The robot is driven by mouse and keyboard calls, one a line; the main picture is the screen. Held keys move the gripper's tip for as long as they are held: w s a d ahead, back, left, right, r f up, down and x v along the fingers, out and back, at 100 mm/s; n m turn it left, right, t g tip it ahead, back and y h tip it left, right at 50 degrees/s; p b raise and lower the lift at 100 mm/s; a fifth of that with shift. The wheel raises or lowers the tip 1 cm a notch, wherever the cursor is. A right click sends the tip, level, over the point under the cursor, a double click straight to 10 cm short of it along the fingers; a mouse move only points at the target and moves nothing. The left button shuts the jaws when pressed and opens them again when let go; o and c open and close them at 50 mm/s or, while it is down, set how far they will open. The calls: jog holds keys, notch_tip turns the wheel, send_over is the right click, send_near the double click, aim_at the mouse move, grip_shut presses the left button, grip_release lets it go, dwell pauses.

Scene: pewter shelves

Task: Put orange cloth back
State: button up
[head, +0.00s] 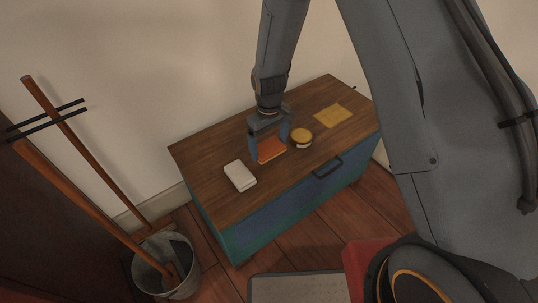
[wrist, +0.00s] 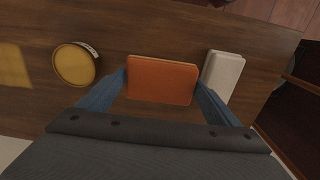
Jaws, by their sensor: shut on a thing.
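The orange cloth (head: 271,149) is a small folded rectangle over the wooden top of the teal cabinet. My gripper (head: 270,152) points down at it, with one blue finger on each side. In the wrist view the cloth (wrist: 162,80) spans the gap between the two fingertips (wrist: 161,82), and the gripper is shut on its ends. I cannot tell whether the cloth rests on the top or is slightly above it.
A white block (head: 240,175) lies left of the cloth. A yellow-lidded jar (head: 301,137) stands close on the right, and a flat yellow square (head: 332,115) lies farther right. The cabinet (head: 275,213) has a dark front handle (head: 328,167). A bucket (head: 166,267) with long wooden handles stands left.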

aim_at(269, 146)
jog(key=shift+f, duration=2.3)
jog(key=shift+f, duration=0.2)
jog(key=o, duration=0.9)
jog(key=shift+r, duration=0.1)
notch_tip(269, 146, up, 12)
jog(key=shift+d+r, duration=0.1)
jog(key=shift+r, duration=0.05)
jog(key=s+d+r+m, duration=0.3)
jog(key=d+r, duration=0.5)
jog(key=d, duration=0.2)
jog(key=s+d+r+m, duration=0.2)
jog(key=s+d+r, duration=0.1)
jog(key=s, duration=0.3)
jog(key=s+d+r+m, duration=0.2)
jog(key=s+d+r, duration=0.1)
jog(key=s+d, duration=0.3)
jog(key=s+d+r+m, duration=0.2)
jog(key=s+d+r, duration=0.1)
jog(key=s+d, duration=0.2)
jog(key=shift+s+d+r+m, duration=0.1)
jog(key=shift+s+m, duration=0.05)
jog(key=shift+s, duration=0.55)
jog(key=shift+s+d+r+m, duration=0.1)
jog(key=shift+s+m, duration=0.05)
jog(key=shift+s, duration=0.5)
